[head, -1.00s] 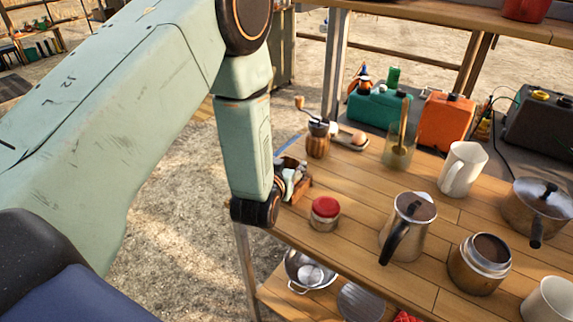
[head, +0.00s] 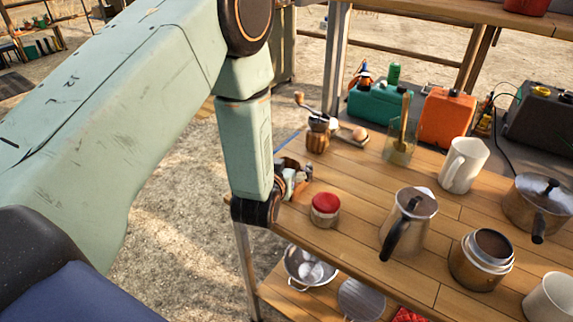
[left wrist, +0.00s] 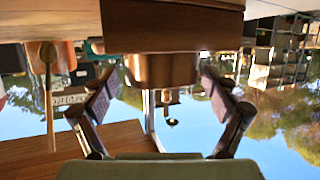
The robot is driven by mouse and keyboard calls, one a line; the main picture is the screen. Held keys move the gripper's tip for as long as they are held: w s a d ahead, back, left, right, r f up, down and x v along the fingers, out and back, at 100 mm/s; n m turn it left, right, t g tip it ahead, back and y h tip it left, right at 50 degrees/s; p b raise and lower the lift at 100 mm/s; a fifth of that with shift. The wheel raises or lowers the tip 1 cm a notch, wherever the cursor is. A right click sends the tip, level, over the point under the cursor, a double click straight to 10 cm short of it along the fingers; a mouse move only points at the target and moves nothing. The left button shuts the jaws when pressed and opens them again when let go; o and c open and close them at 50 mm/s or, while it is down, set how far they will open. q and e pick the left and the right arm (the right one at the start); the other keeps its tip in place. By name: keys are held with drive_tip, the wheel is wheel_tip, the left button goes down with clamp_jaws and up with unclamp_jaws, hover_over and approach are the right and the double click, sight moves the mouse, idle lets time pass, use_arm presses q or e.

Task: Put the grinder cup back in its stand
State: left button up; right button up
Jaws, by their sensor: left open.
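A hand-crank grinder (head: 318,141) with a round wooden body, dark metal top and crank stands at the far left part of the wooden table. In the left wrist view, which is upside down, a round wooden body with crank-like metal parts (left wrist: 155,69) shows between my finger lines. My left gripper (head: 293,178) is open at the table's left edge, partly hidden behind my own arm. In the left wrist view its two fingers (left wrist: 160,95) are spread wide, with nothing clearly held. A brown wooden block (left wrist: 172,24) is close by. I cannot tell which part is the stand. My right gripper is not in view.
A red-lidded jar (head: 325,209) stands just right of my left gripper. A glass jar with a wooden spoon (head: 400,145), a white jug (head: 463,165) and a metal pot (head: 408,222) stand further right. A lower shelf holds a colander (head: 308,268).

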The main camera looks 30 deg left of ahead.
use_arm(q)
drive_tip(key=shift+s, duration=0.15)
drive_tip(key=v, duration=1.1)
drive_tip(key=shift+s, duration=0.35)
drive_tip(key=shift+r, duration=0.1)
drive_tip(key=x, duration=1.1)
drive_tip(key=shift+w, duration=0.4)
drive_tip(key=shift+w+r+p, duration=0.2)
drive_tip(key=shift+r+p, duration=0.15)
drive_tip(key=shift+p, duration=0.05)
drive_tip(key=shift+s+r, duration=0.1)
drive_tip(key=shift+r, duration=0.1)
